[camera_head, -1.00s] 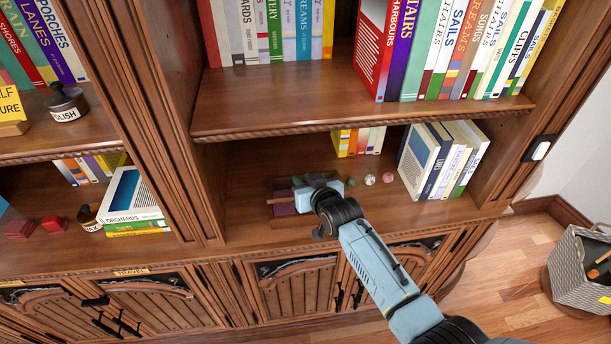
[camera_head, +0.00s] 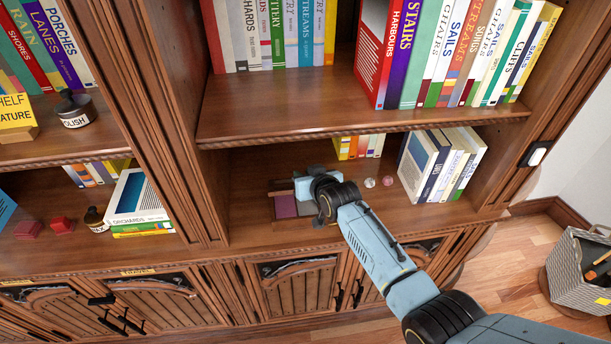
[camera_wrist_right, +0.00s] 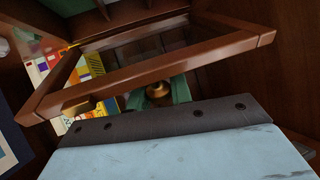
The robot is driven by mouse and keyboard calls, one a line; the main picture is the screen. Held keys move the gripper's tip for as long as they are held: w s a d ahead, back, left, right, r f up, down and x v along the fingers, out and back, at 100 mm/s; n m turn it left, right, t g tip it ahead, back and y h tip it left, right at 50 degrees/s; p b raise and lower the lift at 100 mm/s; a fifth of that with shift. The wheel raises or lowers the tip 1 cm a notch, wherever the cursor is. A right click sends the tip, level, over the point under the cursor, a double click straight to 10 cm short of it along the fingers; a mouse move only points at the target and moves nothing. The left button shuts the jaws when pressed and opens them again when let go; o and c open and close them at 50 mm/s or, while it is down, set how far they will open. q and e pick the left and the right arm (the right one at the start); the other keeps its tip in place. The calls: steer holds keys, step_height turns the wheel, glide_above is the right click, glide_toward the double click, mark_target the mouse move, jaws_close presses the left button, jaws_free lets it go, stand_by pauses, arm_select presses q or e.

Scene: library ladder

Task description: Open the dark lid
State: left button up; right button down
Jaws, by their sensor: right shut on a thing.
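A small wooden box (camera_head: 284,221) stands on the lower shelf, with a purple compartment and a grey one showing from above. The dark lid (camera_head: 281,194) shows as a thin brown bar at the box's back left. In the wrist view the lid (camera_wrist_right: 160,75) is a raised, tilted brown frame, with books visible through it. My right gripper (camera_head: 298,189) is above the box's back edge. In the wrist view its greenish fingertips (camera_wrist_right: 160,93) close around a brass knob (camera_wrist_right: 158,91) by the lid's frame. The exact contact is partly hidden. My left gripper is out of view.
Upright books (camera_head: 440,165) stand right of the box, and smaller books (camera_head: 358,146) behind it. Two small balls (camera_head: 370,182) lie between. A side post (camera_head: 185,150) bounds the left.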

steer(key=c, duration=1.6)
jaws_free()
steer(key=shift+w+r, duration=0.2)
steer(key=shift+r, duration=0.1)
steer(key=o, duration=0.3)
steer(key=shift+f, duration=0.2)
steer(key=shift+s, duration=0.15)
steer(key=shift+s+d+r, duration=0.2)
steer(key=shift+s, duration=0.2)
steer(key=p+v, duration=0.1)
steer(key=v, duration=1.1)
steer(key=shift+p, duration=0.35)
steer(key=shift+s, duration=0.1)
